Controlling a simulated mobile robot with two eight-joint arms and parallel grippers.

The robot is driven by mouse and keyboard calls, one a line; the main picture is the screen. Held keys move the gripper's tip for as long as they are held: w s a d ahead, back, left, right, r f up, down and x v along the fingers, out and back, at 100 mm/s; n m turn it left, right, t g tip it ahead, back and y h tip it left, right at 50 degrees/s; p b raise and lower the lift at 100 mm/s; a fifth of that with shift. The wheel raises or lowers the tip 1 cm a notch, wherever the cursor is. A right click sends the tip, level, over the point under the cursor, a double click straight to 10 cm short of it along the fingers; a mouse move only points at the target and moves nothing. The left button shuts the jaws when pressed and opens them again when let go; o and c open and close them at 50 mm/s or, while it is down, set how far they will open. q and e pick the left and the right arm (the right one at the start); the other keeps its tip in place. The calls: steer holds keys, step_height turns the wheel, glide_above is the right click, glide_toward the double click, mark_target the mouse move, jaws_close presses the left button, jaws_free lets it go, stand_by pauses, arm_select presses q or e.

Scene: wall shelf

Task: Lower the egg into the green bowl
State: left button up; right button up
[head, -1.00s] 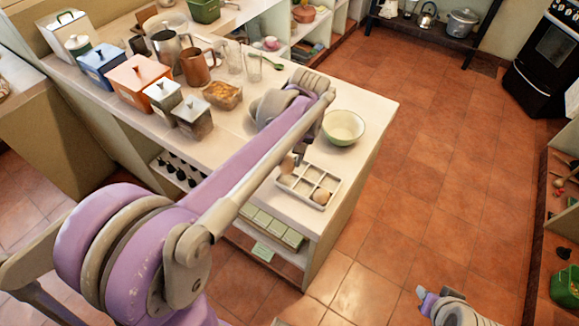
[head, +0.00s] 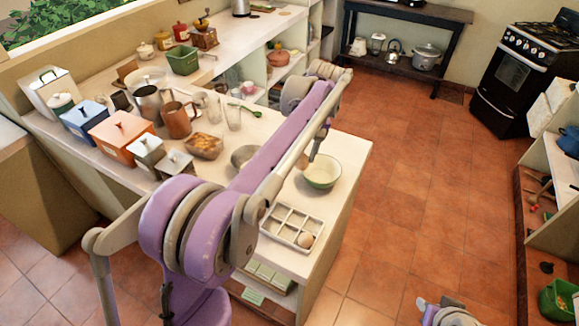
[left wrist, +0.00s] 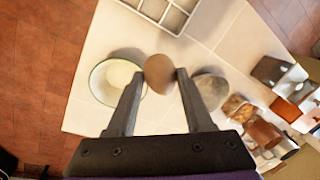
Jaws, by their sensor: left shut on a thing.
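My left gripper (left wrist: 158,85) is shut on a brown egg (left wrist: 159,72), which sits between its two fingertips in the left wrist view. The green bowl (head: 322,171), cream inside with a green rim, stands near the counter's right edge. It also shows in the left wrist view (left wrist: 101,84), just left of the egg and partly behind a finger. In the head view my left gripper (head: 306,160) is at the bowl's left side, above the counter. The bowl looks empty. Only part of my right arm shows at the bottom of the head view; its gripper is hidden.
A white egg tray (head: 272,231) with one egg (head: 305,240) in it lies in front of the bowl. A grey bowl (left wrist: 211,92) stands on the other side of the held egg. A food-filled dish (head: 205,146), mugs, glasses and canisters crowd the counter's left part.

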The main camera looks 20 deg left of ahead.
arm_select(q)
steer(key=w+d+f, duration=0.1)
steer(key=w+d, duration=0.1)
steer(key=w, duration=0.4)
steer(key=w+d+f, duration=0.1)
steer(key=w, duration=0.5)
steer(key=shift+d+f, duration=0.25)
steer(key=shift+d, duration=0.1)
steer(key=shift+f, duration=0.1)
